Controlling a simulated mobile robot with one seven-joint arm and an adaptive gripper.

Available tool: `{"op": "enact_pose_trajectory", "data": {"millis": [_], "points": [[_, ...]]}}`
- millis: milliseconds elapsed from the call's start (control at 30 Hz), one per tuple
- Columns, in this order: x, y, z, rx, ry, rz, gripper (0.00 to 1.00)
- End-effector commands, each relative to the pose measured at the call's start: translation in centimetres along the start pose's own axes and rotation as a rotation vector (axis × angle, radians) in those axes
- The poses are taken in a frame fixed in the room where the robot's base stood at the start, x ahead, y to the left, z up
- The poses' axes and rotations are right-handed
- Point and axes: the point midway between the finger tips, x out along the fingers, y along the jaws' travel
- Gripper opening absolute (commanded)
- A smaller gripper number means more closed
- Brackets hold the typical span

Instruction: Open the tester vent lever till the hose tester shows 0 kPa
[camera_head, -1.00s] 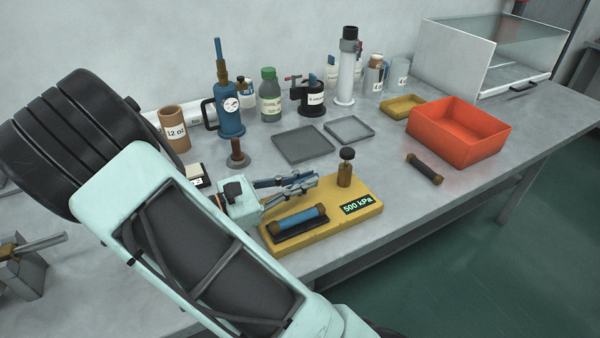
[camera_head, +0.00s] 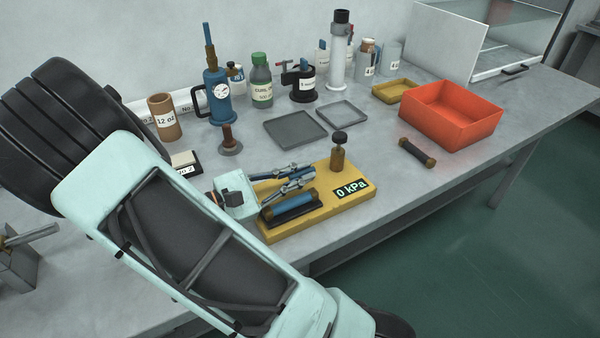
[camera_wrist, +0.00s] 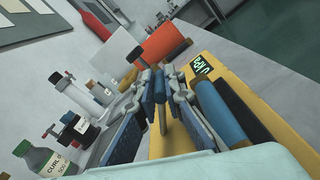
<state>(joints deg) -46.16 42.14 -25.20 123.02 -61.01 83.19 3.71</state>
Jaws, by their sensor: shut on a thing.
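The hose tester is a yellow block (camera_head: 353,200) near the table's front edge. Its display (camera_head: 350,190) reads 0 kPa; it also shows in the wrist view (camera_wrist: 201,68). A blue hose (camera_head: 291,201) with brown ends lies on the block in a dark holder, left of the display. A brown post with a black knob (camera_head: 338,152) stands behind the display. My gripper (camera_head: 305,175) is over the block's rear left part. In the wrist view my gripper (camera_wrist: 160,80) is shut on the vent lever (camera_wrist: 159,86), a blue grip on a grey rod. The lever is hidden in the head view.
A brown-ended dark hose piece (camera_head: 416,152) lies right of the tester, before an orange bin (camera_head: 450,125). Two grey trays (camera_head: 295,128) lie behind. A blue pump (camera_head: 217,96), bottles and a brown cup (camera_head: 164,118) stand farther back and left.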

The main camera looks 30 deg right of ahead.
Motion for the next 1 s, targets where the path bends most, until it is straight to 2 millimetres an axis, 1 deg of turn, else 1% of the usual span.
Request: {"op": "enact_pose_trajectory", "data": {"millis": [33,67,200,467,567,667,1000], "points": [[-0.1,0.0,-0.1,0.0,0.002,0.001,0.0],[-0.1,0.0,-0.1,-0.001,0.002,0.001,0.12],[0.0,0.0,0.0,-0.001,0.001,0.001,0.27],[-0.1,0.0,0.0,-0.001,0.001,0.001,0.27],[-0.5,0.1,0.0,0.0,0.001,0.001,0.27],[-1.8,0.1,-0.1,-0.001,0.003,0.003,0.27],[-8.9,0.1,-0.1,0.0,0.003,0.003,0.27]]}}
